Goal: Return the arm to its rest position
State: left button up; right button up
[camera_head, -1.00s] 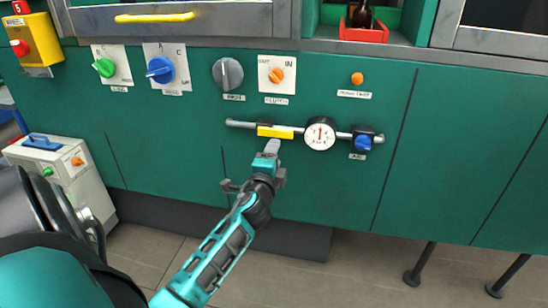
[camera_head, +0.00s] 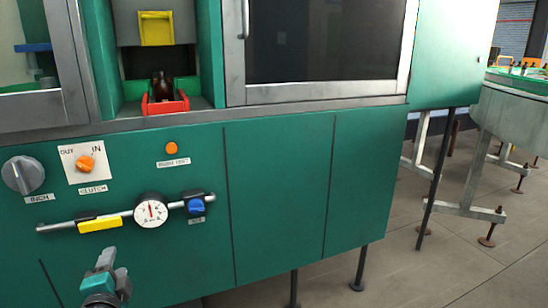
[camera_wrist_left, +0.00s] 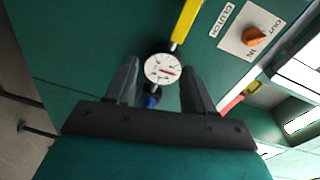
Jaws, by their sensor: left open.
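My left gripper (camera_head: 107,270) is at the lower left of the head view, in front of the green machine panel and below the yellow valve handle (camera_head: 99,224). In the left wrist view its two dark fingers (camera_wrist_left: 158,85) are spread apart with nothing between them that they hold. The round white gauge (camera_head: 151,209) shows beyond the fingers, apart from them. Most of the left arm is outside the head view. My right gripper is not in view.
The blue knob (camera_head: 195,206) sits right of the gauge on the pipe. An orange clutch knob (camera_head: 85,162) and a grey inch knob (camera_head: 24,175) are above. An amber bottle (camera_head: 162,86) stands in a red tray (camera_head: 166,106) in the recess.

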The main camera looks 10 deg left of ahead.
pick_arm(q)
jog(key=s+d+f+n+g+h, duration=0.2)
jog(key=s+d+f+n+h, duration=0.15)
jog(key=s+d, duration=0.4)
jog(key=s+d+f+n+g+h, duration=0.15)
jog(key=s+d+f+h, duration=0.3)
jog(key=d, duration=0.65)
jog(key=s+d+f+n+g+h, duration=0.1)
jog(key=s+d+f+n+h, duration=0.25)
jog(key=s+d, duration=0.4)
notch_tip(320, 180, up, 12)
jog(key=a+y+p, duration=0.2)
jog(key=p, duration=1.6)
jog(key=shift+w+a+r, duration=0.2)
jog(key=shift+a+r, duration=0.05)
jog(key=shift+a, duration=0.05)
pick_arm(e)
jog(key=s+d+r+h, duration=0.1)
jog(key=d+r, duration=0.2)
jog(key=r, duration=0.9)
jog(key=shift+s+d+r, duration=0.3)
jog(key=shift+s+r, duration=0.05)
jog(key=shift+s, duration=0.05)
pick_arm(q)
jog(key=shift+c, duration=0.2)
